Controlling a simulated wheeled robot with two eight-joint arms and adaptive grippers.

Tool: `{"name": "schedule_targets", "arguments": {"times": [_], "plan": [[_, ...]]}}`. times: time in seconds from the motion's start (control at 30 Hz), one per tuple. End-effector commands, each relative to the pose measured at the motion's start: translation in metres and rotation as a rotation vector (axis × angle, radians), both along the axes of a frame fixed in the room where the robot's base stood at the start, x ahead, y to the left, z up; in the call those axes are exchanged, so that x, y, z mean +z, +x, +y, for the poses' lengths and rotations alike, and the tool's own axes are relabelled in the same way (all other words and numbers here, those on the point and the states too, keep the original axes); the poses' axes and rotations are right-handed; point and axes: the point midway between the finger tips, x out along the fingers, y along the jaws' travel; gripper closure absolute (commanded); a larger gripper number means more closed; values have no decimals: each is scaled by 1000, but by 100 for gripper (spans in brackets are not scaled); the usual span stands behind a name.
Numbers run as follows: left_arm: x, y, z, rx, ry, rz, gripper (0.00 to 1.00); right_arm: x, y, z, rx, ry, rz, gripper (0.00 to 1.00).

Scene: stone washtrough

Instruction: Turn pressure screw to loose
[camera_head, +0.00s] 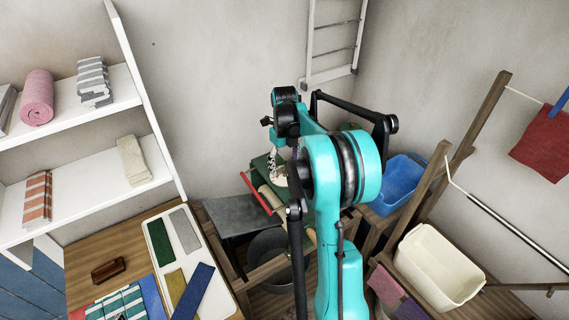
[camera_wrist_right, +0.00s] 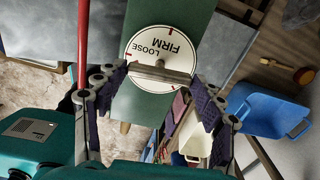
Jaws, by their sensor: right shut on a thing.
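The pressure screw shows in the right wrist view as a pale metal crossbar (camera_wrist_right: 160,74) over a round white dial (camera_wrist_right: 143,45) marked LOOSE and FIRM. The dial sits on a green frame (camera_wrist_right: 195,20). My right gripper (camera_wrist_right: 161,77) is shut on the crossbar, one finger at each end. The bar lies across the lower part of the dial, below both words. In the head view the dial (camera_head: 280,181) is small and partly hidden by my right arm and gripper. My left gripper is not in view.
A red lever (camera_head: 257,193) stands left of the dial, close to the right gripper's finger. A blue tub (camera_head: 395,186) and a cream basin (camera_head: 437,266) stand to the right. A dark bucket (camera_head: 268,262) is below. White shelves (camera_head: 100,160) with towels are on the left.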

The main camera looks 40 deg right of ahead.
Motion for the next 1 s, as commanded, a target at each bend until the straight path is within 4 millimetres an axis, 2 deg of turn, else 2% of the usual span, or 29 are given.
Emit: {"name": "schedule_targets", "arguments": {"times": [0.3,0.77,0.8,0.87,1.0], "plan": [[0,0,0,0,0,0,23,1,1,-1,-96,-2,-2,60],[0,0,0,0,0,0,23,1,0,-1,-110,-2,-2,60],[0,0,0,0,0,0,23,1,0,-1,-110,-2,-2,26],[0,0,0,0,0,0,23,1,0,-1,-110,-2,-2,10],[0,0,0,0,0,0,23,0,0,-1,-109,-1,-1,10]]}}
